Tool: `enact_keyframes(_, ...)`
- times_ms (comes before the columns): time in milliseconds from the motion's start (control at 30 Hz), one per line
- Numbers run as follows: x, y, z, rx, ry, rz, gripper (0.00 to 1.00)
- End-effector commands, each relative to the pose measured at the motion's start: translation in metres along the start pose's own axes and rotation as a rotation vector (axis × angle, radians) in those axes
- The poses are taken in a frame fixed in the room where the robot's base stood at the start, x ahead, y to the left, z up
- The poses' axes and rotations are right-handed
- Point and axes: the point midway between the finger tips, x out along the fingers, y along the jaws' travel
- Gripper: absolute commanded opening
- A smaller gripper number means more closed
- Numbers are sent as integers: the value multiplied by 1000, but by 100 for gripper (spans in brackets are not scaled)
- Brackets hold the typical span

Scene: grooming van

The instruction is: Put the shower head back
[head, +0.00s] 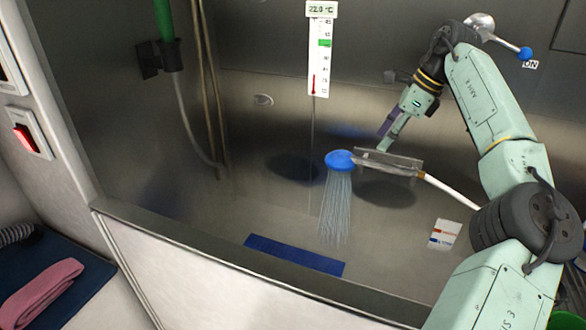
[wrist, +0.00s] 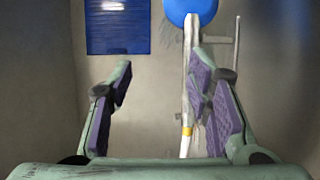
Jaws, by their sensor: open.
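The shower head (head: 340,160) has a round blue face, and water sprays down from it. It also shows at the top edge of the wrist view (wrist: 190,10). Its handle lies along a clear grey holder-like piece (head: 388,162); I cannot tell whether it rests in it. A white hose (head: 450,190) runs from the handle to the right, behind my arm. My gripper (head: 388,138) is open and empty, just above the handle. In the wrist view its purple-padded fingers are spread (wrist: 160,80), and the white handle (wrist: 189,60) appears near the right finger.
A metal lever with a blue ball (head: 525,53) is beside an ON label, near my arm. A green object (head: 165,22) stands in a black wall bracket (head: 160,57). A blue mat (head: 295,255) lies in the tub. The tub's front rim (head: 200,252) crosses the foreground.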

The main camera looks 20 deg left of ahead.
Motion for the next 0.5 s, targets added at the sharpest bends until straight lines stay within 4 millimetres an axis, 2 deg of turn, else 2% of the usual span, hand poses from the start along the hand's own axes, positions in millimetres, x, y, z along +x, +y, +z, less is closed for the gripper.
enact_keyframes(133,-2,18,5,9,-2,-18,46)
enact_keyframes(500,6,45,52,142,-61,-182,46)
